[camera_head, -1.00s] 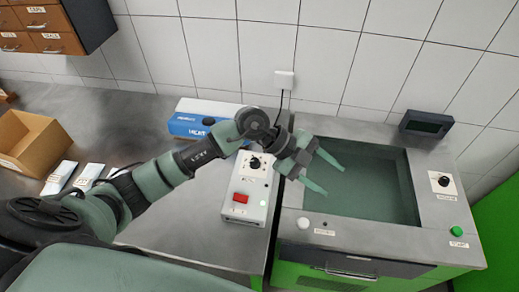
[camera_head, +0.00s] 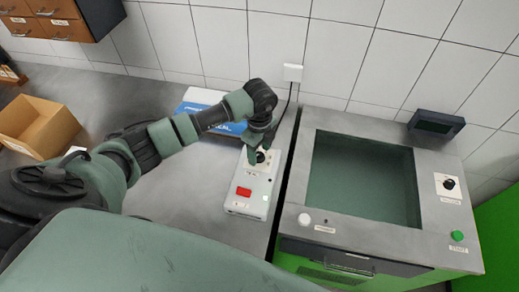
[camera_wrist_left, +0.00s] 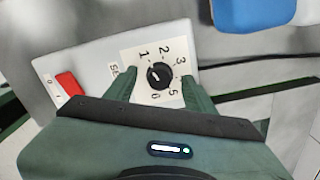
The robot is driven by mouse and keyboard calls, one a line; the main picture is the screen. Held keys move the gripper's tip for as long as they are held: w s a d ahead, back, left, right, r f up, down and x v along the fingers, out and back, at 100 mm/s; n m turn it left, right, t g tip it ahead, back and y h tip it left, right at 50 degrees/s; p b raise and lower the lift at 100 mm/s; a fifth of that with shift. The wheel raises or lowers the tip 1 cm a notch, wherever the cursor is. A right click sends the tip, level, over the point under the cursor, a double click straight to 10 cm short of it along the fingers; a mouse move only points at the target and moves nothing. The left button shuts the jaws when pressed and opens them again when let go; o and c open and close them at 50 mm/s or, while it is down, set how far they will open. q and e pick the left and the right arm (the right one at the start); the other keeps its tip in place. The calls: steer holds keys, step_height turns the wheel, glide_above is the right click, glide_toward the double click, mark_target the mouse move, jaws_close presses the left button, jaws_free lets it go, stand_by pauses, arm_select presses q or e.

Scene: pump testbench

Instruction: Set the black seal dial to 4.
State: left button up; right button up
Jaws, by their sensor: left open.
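The black seal dial (camera_head: 261,157) is on the white box (camera_head: 247,201) with a red switch (camera_head: 243,191). In the left wrist view the dial (camera_wrist_left: 159,75) sits on a pale plate with numbers; 1, 2, 3 and 5 show. I see no 4; my right-hand finger covers part of the plate's edge. A light mark shows on the knob, but its exact setting is hard to tell. My left gripper (camera_head: 262,148) is over the dial, open, with one finger on each side and gaps to the knob (camera_wrist_left: 159,77). My right gripper is not in view.
A blue-and-white box (camera_head: 205,104) lies behind my left arm. A cardboard box (camera_head: 38,127) stands at the left. The green machine with a sunken basin (camera_head: 365,180) stands at the right, with another black dial (camera_head: 449,184) and a green button (camera_head: 457,236).

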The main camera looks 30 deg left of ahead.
arm_select(q)
steer(key=shift+f, duration=0.35)
jaws_close()
